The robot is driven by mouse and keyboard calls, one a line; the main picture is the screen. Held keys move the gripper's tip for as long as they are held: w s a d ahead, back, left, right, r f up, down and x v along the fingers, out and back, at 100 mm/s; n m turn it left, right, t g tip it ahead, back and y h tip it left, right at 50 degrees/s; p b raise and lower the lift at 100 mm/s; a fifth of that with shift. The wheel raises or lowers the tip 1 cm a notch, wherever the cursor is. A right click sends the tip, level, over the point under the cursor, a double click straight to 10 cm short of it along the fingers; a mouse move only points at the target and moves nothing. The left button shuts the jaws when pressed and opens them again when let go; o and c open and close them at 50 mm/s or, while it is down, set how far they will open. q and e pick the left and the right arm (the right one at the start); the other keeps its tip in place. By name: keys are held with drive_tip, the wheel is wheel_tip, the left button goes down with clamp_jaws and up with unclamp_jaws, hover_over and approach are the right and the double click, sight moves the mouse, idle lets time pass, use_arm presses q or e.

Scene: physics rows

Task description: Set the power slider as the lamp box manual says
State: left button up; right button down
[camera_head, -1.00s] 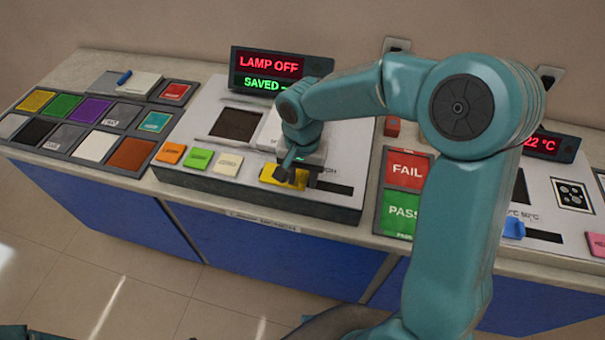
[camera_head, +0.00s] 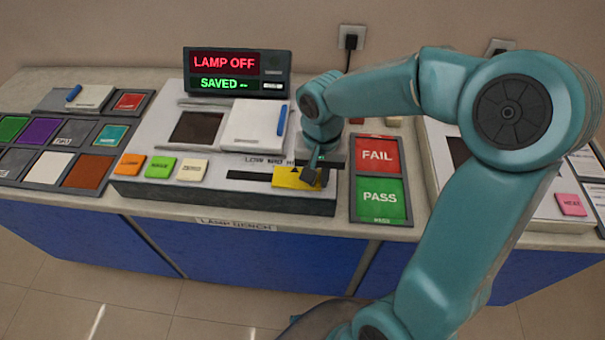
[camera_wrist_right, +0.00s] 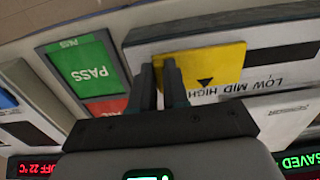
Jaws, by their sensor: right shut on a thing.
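The yellow power slider (camera_head: 290,178) sits at the right end of its dark slot (camera_head: 248,175) on the lamp box (camera_head: 215,200). In the wrist view the slider (camera_wrist_right: 205,65) has its black arrow at the HIGH label; MID and LOW are farther along. My right gripper (camera_head: 316,178) is shut on the slider's right part; its fingers (camera_wrist_right: 162,72) also show in the wrist view. The display (camera_head: 236,73) reads LAMP OFF and SAVED. A white booklet-like block (camera_head: 252,125) with a blue bar lies on the box, its text unreadable. My left gripper is out of view.
Orange, green and cream buttons (camera_head: 160,167) line the box's front left. A FAIL and PASS panel (camera_head: 378,180) stands close to the right of my gripper. A tray of coloured tiles (camera_head: 60,150) lies left. Another device (camera_head: 540,205) is at right, partly behind my arm.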

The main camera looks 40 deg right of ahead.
drive_tip(key=shift+s+d, duration=0.1)
drive_tip(key=c, duration=1.1)
unclamp_jaws()
drive_tip(key=shift+s+d, duration=0.15)
drive_tip(key=shift+w+r, duration=0.15)
drive_tip(key=shift+w, duration=0.05)
wheel_tip(320, 180, up, 16)
drive_tip(key=shift+s+r+p, duration=0.1)
drive_tip(key=shift+s+p, duration=0.05)
drive_tip(key=shift+p, duration=0.8)
